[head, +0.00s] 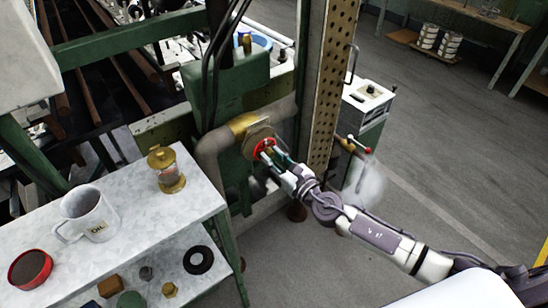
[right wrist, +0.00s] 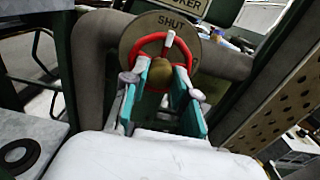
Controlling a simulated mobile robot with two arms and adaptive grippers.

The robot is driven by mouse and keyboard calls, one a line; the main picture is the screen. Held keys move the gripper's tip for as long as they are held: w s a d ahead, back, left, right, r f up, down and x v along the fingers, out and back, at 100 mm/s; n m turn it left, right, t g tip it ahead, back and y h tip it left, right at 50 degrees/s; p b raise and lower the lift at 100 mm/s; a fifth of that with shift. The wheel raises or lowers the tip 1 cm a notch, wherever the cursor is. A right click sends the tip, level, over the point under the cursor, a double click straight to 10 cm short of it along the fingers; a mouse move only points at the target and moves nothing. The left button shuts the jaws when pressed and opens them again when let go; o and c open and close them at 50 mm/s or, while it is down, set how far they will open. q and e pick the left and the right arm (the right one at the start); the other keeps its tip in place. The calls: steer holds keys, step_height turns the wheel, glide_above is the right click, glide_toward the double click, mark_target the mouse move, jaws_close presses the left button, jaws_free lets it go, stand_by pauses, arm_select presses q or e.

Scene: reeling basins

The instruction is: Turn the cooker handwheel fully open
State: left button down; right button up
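The cooker handwheel (head: 264,148) is a small red ring on a brass fitting at the pipe. In the right wrist view the red wheel (right wrist: 133,52) has a rounded brass hub (right wrist: 160,73) and a white mark on its upper rim. Behind it is a round plate (right wrist: 200,50) reading "SHUT". My right gripper (head: 271,158) is at the wheel. Its teal fingers are apart in the wrist view (right wrist: 161,80), one on each side of the hub, with tips close to the rim. Whether they touch the rim is unclear. My left gripper is not in view.
A metal-topped table (head: 120,225) at left holds a mug (head: 88,215), a brass lantern-like piece (head: 166,170) and a red tin (head: 30,268). A perforated post (head: 335,80) stands right of the wheel. Pale vapour (head: 365,182) hangs near my right arm. Open floor lies farther right.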

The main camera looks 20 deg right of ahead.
jaws_close()
steer(key=shift+r+n+p, duration=0.2)
steer(key=shift+n+p, duration=0.3)
steer(key=shift+n, duration=0.4)
steer(key=n+p, duration=0.4)
steer(key=n, duration=0.6)
steer(key=shift+r, duration=0.1)
steer(key=n+p, duration=0.4)
steer(key=n, duration=0.5)
steer(key=shift+n, duration=0.3)
steer(key=n+p, duration=0.2)
steer(key=n, duration=0.2)
steer(key=shift+f+n, duration=0.2)
steer(key=shift+n, duration=0.8)
steer(key=shift+f+n+p, duration=0.15)
steer(key=shift+n+p, duration=0.15)
steer(key=shift+n, duration=0.4)
steer(key=o, duration=0.5)
jaws_free()
